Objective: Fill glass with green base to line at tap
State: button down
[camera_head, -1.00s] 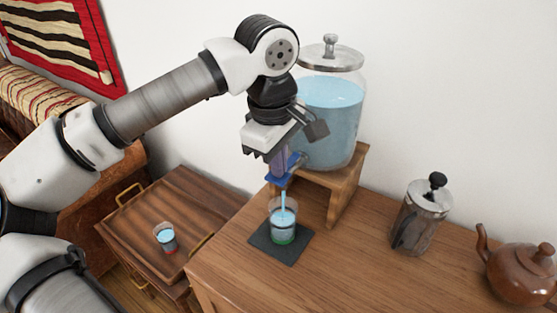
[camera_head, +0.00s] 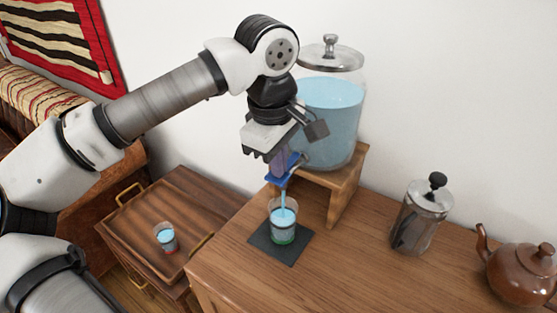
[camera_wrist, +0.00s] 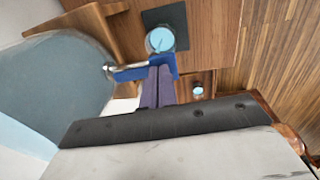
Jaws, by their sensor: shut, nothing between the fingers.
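The glass with the green base (camera_head: 284,231) stands upright on a dark square mat (camera_head: 262,241) under the tap (camera_head: 291,167). A blue stream of water falls from the tap into the glass, which holds water in its upper part. My gripper (camera_head: 277,168) is shut and empty, its fingertips at the blue tap handle (camera_head: 283,176). In the wrist view the shut fingers (camera_wrist: 158,72) point at the blue handle (camera_wrist: 146,72), and the glass (camera_wrist: 160,40) shows just beyond. The line on the glass is too small to make out.
The glass dispenser (camera_head: 329,120) of water stands on a wooden stand (camera_head: 345,190). A second glass with a red base (camera_head: 167,239) holds water on a wooden tray (camera_head: 190,205) at left. A French press (camera_head: 419,218) and a brown teapot (camera_head: 522,274) stand at right.

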jog(key=shift+r+p, duration=0.45)
jog(key=shift+r, duration=0.3)
jog(key=shift+r, duration=0.15)
